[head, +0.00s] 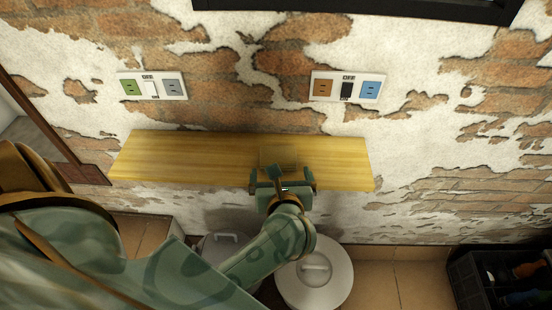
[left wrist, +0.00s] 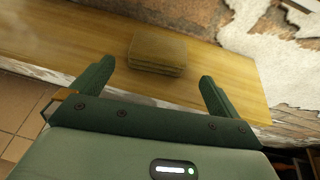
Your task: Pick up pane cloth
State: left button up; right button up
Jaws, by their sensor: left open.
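The pane cloth (left wrist: 157,54) looks like a folded, olive-brown stack lying on the wooden shelf (left wrist: 60,40). In the head view the cloth (head: 279,158) blends with the yellow shelf (head: 200,155), right of its middle. My left gripper (head: 283,182) is at the shelf's front edge, just in front of the cloth. In the left wrist view the left gripper's fingers (left wrist: 155,82) are spread wide and empty, with the cloth ahead between them and not touched. My right gripper is in neither view.
Two switch and socket plates (head: 152,86) (head: 347,88) are on the brick wall above the shelf. Below stand a white lidded bin (head: 330,285) and a second lidded container (head: 222,248). A dark crate with bottles (head: 500,275) is at lower right. The shelf's left part is clear.

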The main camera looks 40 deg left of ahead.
aim_at(279, 160)
pick_arm(q)
jog(key=x, duration=0.5)
jog(key=shift+w+a+b, duration=0.15)
jog(key=shift+w+b, duration=0.1)
jog(key=shift+b, duration=0.05)
jog(key=shift+w+a+f, duration=0.2)
jog(key=shift+w+a, duration=0.15)
jog(key=b+x, duration=0.1)
jog(key=x, duration=0.3)
jog(key=shift+w+a, duration=0.2)
jog(key=shift+a, duration=0.1)
jog(key=c, duration=0.7)
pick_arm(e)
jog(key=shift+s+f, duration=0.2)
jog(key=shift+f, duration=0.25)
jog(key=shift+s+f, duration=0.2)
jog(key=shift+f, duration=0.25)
